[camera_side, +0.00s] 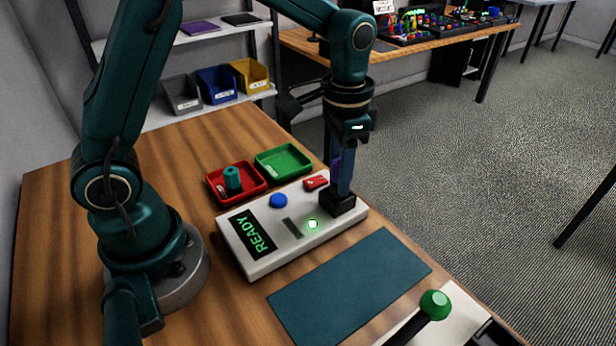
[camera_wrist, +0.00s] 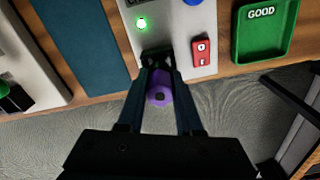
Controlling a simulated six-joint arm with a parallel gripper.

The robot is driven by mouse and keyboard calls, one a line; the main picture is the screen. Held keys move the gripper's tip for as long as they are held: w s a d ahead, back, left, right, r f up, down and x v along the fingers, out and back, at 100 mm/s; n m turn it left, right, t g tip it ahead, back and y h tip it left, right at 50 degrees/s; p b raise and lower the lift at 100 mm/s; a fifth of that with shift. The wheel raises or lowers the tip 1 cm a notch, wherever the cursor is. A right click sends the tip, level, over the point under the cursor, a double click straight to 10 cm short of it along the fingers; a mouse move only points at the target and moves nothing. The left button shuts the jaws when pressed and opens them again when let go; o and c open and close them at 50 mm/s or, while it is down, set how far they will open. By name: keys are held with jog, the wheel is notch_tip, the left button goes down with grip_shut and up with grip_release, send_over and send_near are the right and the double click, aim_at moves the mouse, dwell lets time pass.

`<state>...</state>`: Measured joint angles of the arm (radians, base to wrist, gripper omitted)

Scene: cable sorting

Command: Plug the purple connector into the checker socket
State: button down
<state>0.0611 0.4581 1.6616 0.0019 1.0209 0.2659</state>
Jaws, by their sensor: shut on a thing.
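The checker (camera_side: 262,262) is a white box on the wooden table, with a lit READY display (camera_side: 252,231) and a glowing green light. Its black socket block (camera_side: 342,206) is at the right end in the side view; it also shows in the wrist view (camera_wrist: 155,56). My gripper (camera_wrist: 158,72) points straight down over that block, its fingers shut on the purple connector (camera_wrist: 159,96). The fingertips cover the meeting place, so I cannot tell whether the connector is in the socket.
A red tray (camera_side: 215,196) holding a teal cylinder (camera_side: 232,178) and a green GOOD tray (camera_side: 283,149) stand behind the checker. A blue button (camera_side: 278,201) and red switch (camera_side: 316,182) are on its top. A dark mat (camera_side: 350,285) and green-knobbed lever (camera_side: 434,304) lie in front.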

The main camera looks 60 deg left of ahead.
jog(key=shift+f, duration=0.7)
jog(key=c, duration=0.5)
grip_release()
jog(key=o, duration=0.4)
jog(key=shift+r, duration=3.55)
